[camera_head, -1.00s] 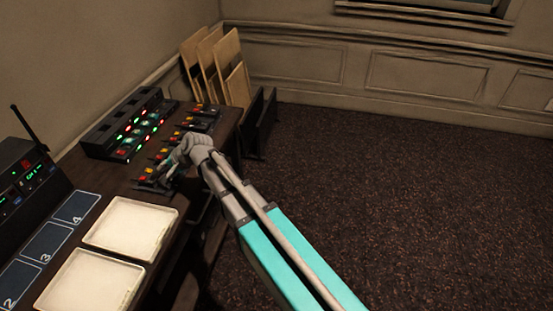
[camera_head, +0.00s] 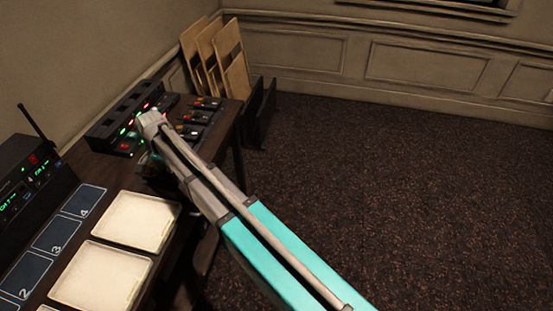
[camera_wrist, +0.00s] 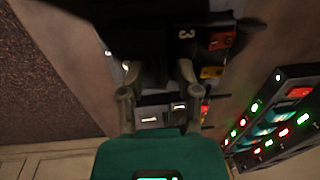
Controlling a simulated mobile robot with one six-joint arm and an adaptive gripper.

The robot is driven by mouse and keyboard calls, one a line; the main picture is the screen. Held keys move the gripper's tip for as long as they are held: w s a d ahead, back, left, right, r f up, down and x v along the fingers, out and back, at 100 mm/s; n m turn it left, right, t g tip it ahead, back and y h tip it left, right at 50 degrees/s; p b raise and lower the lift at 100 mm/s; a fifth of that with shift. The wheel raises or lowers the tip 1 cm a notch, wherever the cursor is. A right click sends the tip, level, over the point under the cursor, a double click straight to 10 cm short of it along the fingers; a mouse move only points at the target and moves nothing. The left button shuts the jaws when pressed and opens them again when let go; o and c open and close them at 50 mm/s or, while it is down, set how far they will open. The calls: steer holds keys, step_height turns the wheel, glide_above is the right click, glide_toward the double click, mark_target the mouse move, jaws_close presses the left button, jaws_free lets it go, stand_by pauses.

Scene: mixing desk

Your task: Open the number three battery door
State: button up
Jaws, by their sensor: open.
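A black pack marked 3 (camera_wrist: 186,33) shows at the top of the wrist view, with red and orange parts (camera_wrist: 211,72) beside it. Its battery door cannot be made out; dark shapes cover much of that area. My gripper (camera_wrist: 157,78) is open, with its two grey fingers apart over the desk near this pack. I cannot tell whether they touch it. In the head view, my wrist (camera_head: 152,122) is over the row of black packs (camera_head: 200,112) and hides the fingertips and some packs. The number three pack cannot be singled out there.
A charger with green and red lights (camera_head: 120,128) stands behind the packs. A radio unit with an antenna (camera_head: 15,180) is at left. Folded wooden chairs (camera_head: 232,60) lean at the wall.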

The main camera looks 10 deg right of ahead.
mark_target(163, 169)
steer(key=shift+w+a+f+h, duration=0.25)
steer(key=shift+a+h, duration=0.15)
steer(key=shift+h, duration=0.2)
steer(key=r+p, duration=0.2)
steer(key=shift+s+d+r, duration=0.2)
steer(key=shift+r, duration=0.1)
step_height(163, 169, up, 12)
steer(key=p, duration=1.2)
steer(key=s+d+f+n+b, duration=0.1)
steer(key=s+d, duration=0.3)
steer(key=d, duration=0.8)
steer(key=s+d+f+n+b, duration=0.1)
steer(key=s+d+f+b, duration=0.1)
steer(key=d, duration=1.1)
steer(key=s+d+f+n+b, duration=0.1)
steer(key=s+d, duration=0.4)
steer(key=d, duration=0.7)
step_height(163, 169, down, 2)
steer(key=shift+s+d+n+b, duration=0.3)
steer(key=shift+s+b, duration=0.05)
steer(key=shift+b, duration=0.5)
steer(key=shift+w, duration=0.1)
